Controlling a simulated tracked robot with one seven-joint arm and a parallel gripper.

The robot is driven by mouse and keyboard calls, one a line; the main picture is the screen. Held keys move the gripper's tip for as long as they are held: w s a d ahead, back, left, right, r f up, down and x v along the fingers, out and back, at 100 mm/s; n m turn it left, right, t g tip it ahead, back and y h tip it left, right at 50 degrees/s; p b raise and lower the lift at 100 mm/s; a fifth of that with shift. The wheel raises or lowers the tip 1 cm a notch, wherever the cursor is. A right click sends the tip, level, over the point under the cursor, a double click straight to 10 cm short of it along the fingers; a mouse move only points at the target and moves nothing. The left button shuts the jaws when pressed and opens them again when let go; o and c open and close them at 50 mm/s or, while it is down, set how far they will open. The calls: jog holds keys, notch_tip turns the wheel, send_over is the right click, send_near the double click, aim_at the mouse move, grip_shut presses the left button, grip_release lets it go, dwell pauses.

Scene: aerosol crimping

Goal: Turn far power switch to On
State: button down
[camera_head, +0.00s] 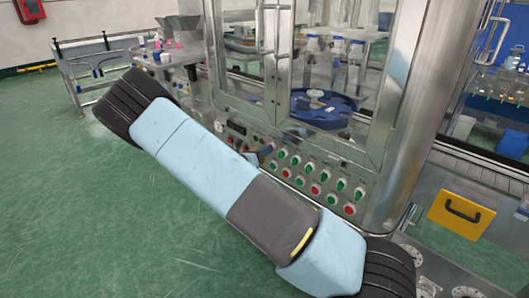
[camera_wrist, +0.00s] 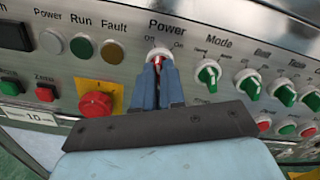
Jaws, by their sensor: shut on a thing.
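The far power switch (camera_wrist: 159,53) is in the wrist view, under the label "Power" on the steel control panel (camera_wrist: 214,35). It is a round white-rimmed knob with a red handle, with small position marks above it. My gripper (camera_wrist: 158,66) is shut on the red handle, one blue-grey finger on each side. The fingers hide the lower part of the knob, so I cannot tell for certain which mark the handle points to. In the head view my arm crosses in front of the panel and the switch cannot be made out.
To the right is a green "Mode" knob (camera_wrist: 208,74), with more green knobs beyond. A red emergency button (camera_wrist: 95,104) on a yellow plate is at the lower left. Indicator lamps labelled Power, Run and Fault are above it. A glass-doored machine (camera_head: 330,75) stands above the panel.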

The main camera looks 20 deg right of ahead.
jog(key=m, duration=1)
jog(key=shift+a+f, duration=0.1)
jog(key=shift+m, duration=0.4)
jog(key=c, duration=1.2)
grip_release()
jog(key=v, duration=1.3)
jog(key=shift+s+a, duration=0.2)
jog(key=shift+a, duration=0.1)
